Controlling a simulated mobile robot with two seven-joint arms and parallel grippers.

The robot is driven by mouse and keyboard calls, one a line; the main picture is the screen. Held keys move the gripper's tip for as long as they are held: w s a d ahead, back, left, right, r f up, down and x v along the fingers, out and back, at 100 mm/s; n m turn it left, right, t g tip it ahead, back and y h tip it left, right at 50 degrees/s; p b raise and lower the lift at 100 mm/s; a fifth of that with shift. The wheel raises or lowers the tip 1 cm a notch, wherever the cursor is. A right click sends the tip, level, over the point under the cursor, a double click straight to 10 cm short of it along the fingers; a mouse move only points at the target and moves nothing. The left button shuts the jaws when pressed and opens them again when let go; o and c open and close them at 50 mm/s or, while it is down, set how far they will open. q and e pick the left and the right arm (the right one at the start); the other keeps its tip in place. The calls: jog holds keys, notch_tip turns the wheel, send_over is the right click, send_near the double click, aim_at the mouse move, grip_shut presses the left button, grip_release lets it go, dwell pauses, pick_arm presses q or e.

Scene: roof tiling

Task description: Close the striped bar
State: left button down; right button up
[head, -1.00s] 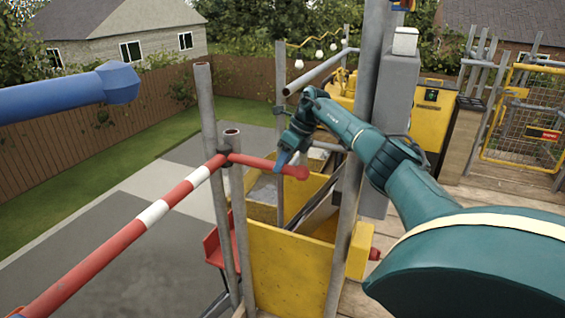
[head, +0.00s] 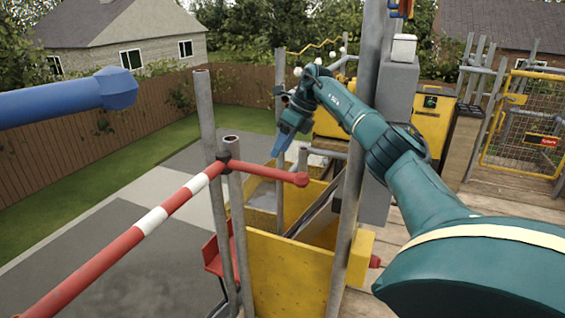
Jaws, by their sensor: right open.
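The striped bar (head: 150,222) is red and white and runs from the lower left up to a dark clamp at a grey post. Past the clamp its short red end reaches right to a rounded knob (head: 301,180). The bar slopes down to the left in the picture. My right gripper (head: 280,146) has blue fingertips pointing down and is open. It shows just above the red end, left of the knob, with a small gap between them in the picture. Its depth relative to the bar is hard to judge. My left gripper is not in view.
Grey upright posts (head: 209,140) stand around the clamp. Below is a yellow panelled enclosure (head: 285,270), with a thick upright pole (head: 352,215) at its right. A blue rounded beam (head: 60,104) crosses the upper left. Wooden decking lies at the right.

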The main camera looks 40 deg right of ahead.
notch_tip(320, 180, up, 3)
dwell(0.7)
